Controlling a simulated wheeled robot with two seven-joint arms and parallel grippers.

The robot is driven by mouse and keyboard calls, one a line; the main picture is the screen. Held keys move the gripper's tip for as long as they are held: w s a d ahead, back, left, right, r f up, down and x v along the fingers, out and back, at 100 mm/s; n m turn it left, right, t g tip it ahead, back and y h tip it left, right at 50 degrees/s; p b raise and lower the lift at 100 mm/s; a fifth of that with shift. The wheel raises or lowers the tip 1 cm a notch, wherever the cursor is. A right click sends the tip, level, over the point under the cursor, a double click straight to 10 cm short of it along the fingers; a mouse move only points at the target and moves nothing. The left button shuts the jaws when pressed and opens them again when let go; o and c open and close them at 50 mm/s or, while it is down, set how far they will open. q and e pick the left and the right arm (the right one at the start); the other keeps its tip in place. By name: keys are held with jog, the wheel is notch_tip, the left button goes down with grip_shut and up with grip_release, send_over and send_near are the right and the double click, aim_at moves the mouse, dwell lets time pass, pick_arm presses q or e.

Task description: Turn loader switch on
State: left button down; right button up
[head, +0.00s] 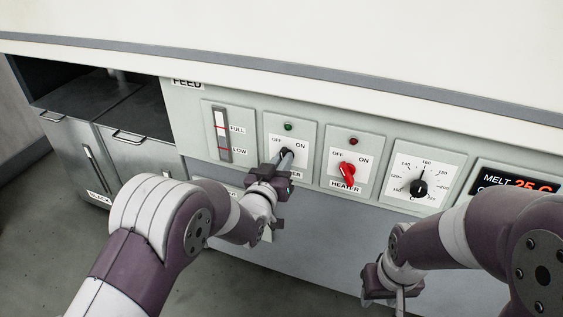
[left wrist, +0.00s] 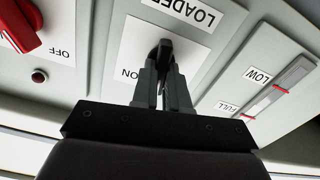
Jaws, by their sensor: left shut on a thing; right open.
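The loader switch is a black knob (head: 284,151) on a white OFF/ON plate in the control panel. My left gripper (head: 286,160) is shut on this knob. In the left wrist view, where the panel appears upside down, the dark knob (left wrist: 168,46) is between the fingertips (left wrist: 165,66). The fingers hide part of the plate and its lettering, so I cannot tell exactly which way the knob points. A small green lamp (head: 288,127) sits above the switch and looks dark. My right gripper (head: 388,296) is open, low at the right, away from the panel controls.
A red heater switch (head: 347,172) with a red lamp (head: 353,141) is right of the loader switch. Further right are a temperature dial (head: 418,187) and a melt display (head: 519,186). A level gauge (head: 222,136) is to the left. Metal drawers (head: 137,152) stand at far left.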

pick_arm(q)
jog(key=shift+d+m, duration=0.15)
jog(key=shift+m, duration=4.05)
jog(key=c, duration=1.1)
grip_release()
jog(key=shift+c, duration=0.2)
jog(key=shift+s, duration=0.1)
jog(key=p+v, duration=0.3)
jog(key=v, duration=0.9)
jog(key=shift+s, duration=0.3)
